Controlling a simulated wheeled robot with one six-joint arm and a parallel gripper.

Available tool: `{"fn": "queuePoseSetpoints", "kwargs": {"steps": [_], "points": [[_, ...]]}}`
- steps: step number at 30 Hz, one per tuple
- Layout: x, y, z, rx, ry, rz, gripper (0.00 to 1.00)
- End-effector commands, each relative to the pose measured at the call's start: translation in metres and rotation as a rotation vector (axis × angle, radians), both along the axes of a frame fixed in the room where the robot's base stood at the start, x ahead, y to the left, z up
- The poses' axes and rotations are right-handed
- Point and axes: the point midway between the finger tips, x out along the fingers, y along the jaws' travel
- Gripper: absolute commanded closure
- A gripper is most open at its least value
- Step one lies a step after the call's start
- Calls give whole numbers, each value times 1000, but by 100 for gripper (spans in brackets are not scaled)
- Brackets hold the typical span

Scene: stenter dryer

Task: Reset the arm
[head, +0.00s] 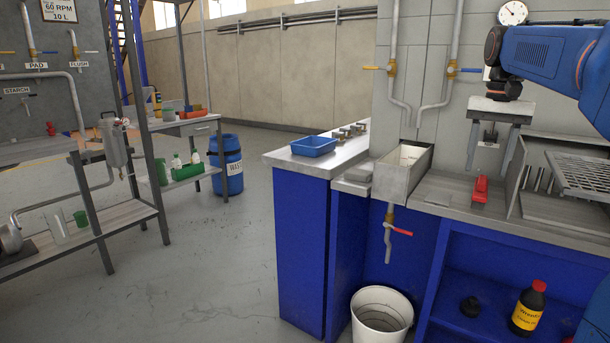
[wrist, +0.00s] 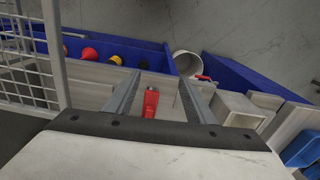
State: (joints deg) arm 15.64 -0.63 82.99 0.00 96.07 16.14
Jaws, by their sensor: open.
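My arm reaches in from the upper right of the head view, and my gripper (head: 489,168) points down above the grey counter. Its two fingers are wide apart with nothing between them. In the wrist view my gripper (wrist: 160,82) also shows two spread, empty fingers. A small red object (head: 480,189) lies on the counter below the gripper. In the wrist view the red object (wrist: 151,102) shows between the fingers but lower down, apart from them.
A metal trough (head: 404,176) stands left of the gripper, with a blue tray (head: 313,147) further left. A wire rack (head: 580,175) is at the right. A white bucket (head: 381,315) stands on the floor. A dark bottle (head: 527,308) is on the lower shelf. Floor at left is open.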

Motion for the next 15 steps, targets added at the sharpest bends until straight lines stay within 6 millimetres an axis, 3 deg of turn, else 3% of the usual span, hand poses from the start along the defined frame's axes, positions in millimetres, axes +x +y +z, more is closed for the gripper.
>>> {"fn": "queuePoseSetpoints", "kwargs": {"steps": [8, 15], "points": [[-29, 23, -14, -11, -38, 57, 50], [-75, 55, -43, -31, -99, 149, 50]]}}
